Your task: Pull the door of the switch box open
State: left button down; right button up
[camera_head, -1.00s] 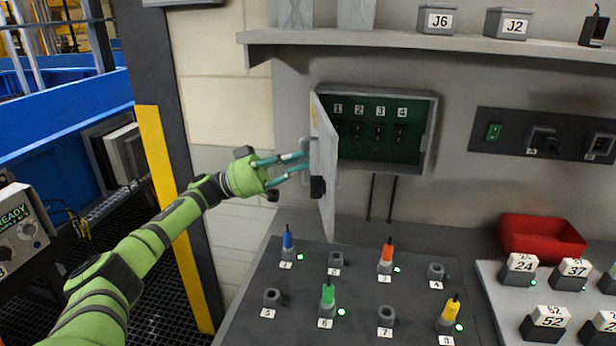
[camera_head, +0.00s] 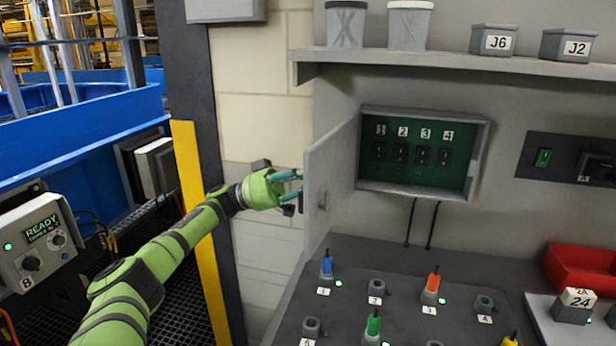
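The switch box (camera_head: 478,150) is on the wall, with a green panel of several numbered black switches inside. Its grey door (camera_head: 335,175) is hinged on the box's left side and stands swung out well away from the opening. My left gripper (camera_head: 298,184) is at the door's free edge, on its outer side. Its two teal fingers are apart with a visible gap. The fingertips are partly hidden at the door edge, so I cannot tell whether they touch it. My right gripper is out of view.
Below is a dark board (camera_head: 398,312) with several numbered sockets and coloured plugs. A shelf (camera_head: 430,62) with containers runs above the box. A red bin (camera_head: 580,268) is at right. A yellow-edged post (camera_head: 200,235) stands behind my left arm.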

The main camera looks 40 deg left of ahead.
pick_arm(q)
jog(key=shift+a+r+t, duration=0.1)
jog(key=shift+r+t, duration=0.05)
jog(key=shift+t, duration=0.15)
jog(key=c, duration=1.2)
grip_release()
jog(key=shift+w, duration=0.35)
jog(key=shift+s, duration=0.1)
jog(key=shift+f, duration=0.2)
jog(key=v, duration=1.1)
jog(key=shift+s+a, duration=0.2)
jog(key=shift+a, duration=0.15)
